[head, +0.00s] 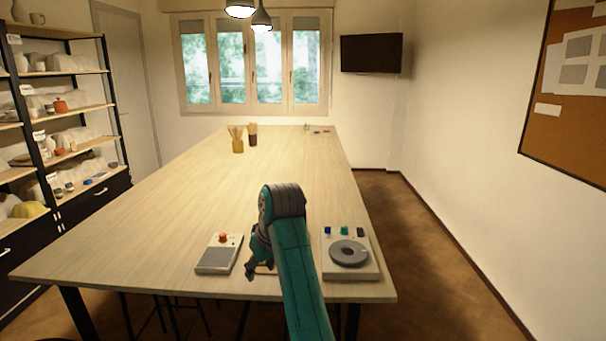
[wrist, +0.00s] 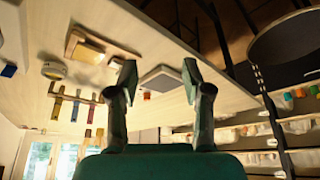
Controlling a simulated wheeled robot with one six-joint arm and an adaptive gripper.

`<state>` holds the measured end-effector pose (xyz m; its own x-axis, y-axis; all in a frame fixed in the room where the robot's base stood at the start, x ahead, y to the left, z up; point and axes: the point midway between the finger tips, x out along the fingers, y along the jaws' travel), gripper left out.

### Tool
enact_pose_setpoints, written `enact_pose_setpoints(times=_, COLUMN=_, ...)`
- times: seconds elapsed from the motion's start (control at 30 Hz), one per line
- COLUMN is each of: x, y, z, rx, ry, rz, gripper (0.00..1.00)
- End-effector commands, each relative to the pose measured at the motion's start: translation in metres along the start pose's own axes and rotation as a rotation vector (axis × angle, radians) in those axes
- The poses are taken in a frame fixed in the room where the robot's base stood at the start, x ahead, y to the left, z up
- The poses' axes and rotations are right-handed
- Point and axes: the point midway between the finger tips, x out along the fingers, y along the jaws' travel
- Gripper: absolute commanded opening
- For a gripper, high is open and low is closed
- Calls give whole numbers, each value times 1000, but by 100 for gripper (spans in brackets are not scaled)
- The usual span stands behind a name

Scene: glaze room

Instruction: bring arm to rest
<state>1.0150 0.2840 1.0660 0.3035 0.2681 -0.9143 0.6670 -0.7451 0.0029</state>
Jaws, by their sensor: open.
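My gripper (head: 255,268) is at the end of my teal arm, low over the near edge of the long wooden table (head: 180,215). In the wrist view my gripper (wrist: 159,78) shows two dark green fingers spread apart, with nothing held between them. In the head view the arm's bend hides part of the table, and the fingers show only small and side-on.
A flat grey-topped device (head: 217,259) with an orange piece is left of my gripper. A device with a grey ring (head: 348,254) is to its right. Brush pots (head: 238,146) stand farther back. Shelves (head: 75,150) line the left wall. The table's middle is clear.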

Motion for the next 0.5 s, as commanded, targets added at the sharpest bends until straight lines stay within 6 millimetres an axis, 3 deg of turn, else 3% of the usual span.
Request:
enact_pose_setpoints(times=0.37, x=59, y=12, z=43, rx=53, ry=47, rz=30, gripper=49)
enact_pose_setpoints(times=0.5, x=94, y=17, z=74, rx=86, ry=76, rz=49, gripper=49)
